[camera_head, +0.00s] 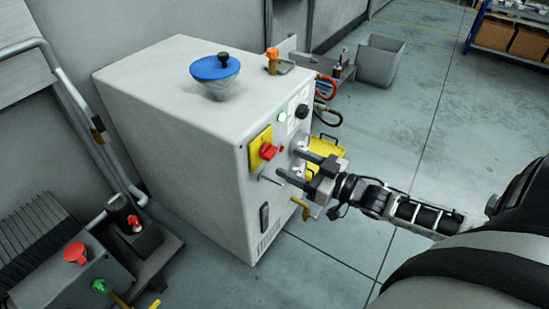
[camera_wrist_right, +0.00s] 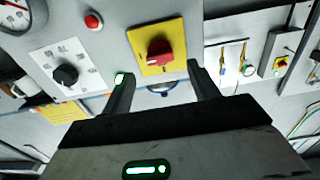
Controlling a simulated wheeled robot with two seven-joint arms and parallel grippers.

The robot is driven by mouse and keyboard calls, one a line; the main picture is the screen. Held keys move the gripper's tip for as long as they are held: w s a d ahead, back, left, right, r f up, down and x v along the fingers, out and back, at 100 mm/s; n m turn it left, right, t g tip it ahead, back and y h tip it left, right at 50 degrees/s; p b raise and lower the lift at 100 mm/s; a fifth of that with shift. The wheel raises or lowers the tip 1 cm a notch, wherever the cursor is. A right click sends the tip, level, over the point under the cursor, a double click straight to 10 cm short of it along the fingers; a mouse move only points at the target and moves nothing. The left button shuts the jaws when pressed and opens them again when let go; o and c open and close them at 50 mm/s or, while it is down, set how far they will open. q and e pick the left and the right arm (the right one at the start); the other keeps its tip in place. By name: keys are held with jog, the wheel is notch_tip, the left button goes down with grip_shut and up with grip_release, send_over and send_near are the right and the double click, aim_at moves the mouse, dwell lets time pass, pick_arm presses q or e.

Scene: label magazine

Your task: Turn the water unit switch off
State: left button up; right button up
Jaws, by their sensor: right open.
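The water unit is a pale grey cabinet (camera_head: 180,120) in the head view. Its switch is a red rotary knob (camera_head: 268,151) on a yellow plate (camera_head: 256,158) on the panel facing right. In the wrist view the red knob (camera_wrist_right: 159,52) sits on its yellow plate (camera_wrist_right: 176,64), beyond the fingertips. My right gripper (camera_head: 290,164) is open and empty in front of the panel, just below and right of the knob. Its two fingers also show in the right wrist view (camera_wrist_right: 158,78), spread either side below the knob. The left gripper is not seen.
A black dial (camera_wrist_right: 66,75) and a red button (camera_wrist_right: 94,21) are beside the switch. A brass tap (camera_head: 304,208) juts out below the gripper. A blue funnel (camera_head: 214,68) stands on the cabinet. A cart with a red button (camera_head: 76,253) stands at left. The floor at right is mostly clear.

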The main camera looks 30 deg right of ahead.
aim_at(274, 155)
jog(key=b+x, duration=0.1)
jog(key=x, duration=0.5)
jog(key=c, duration=1)
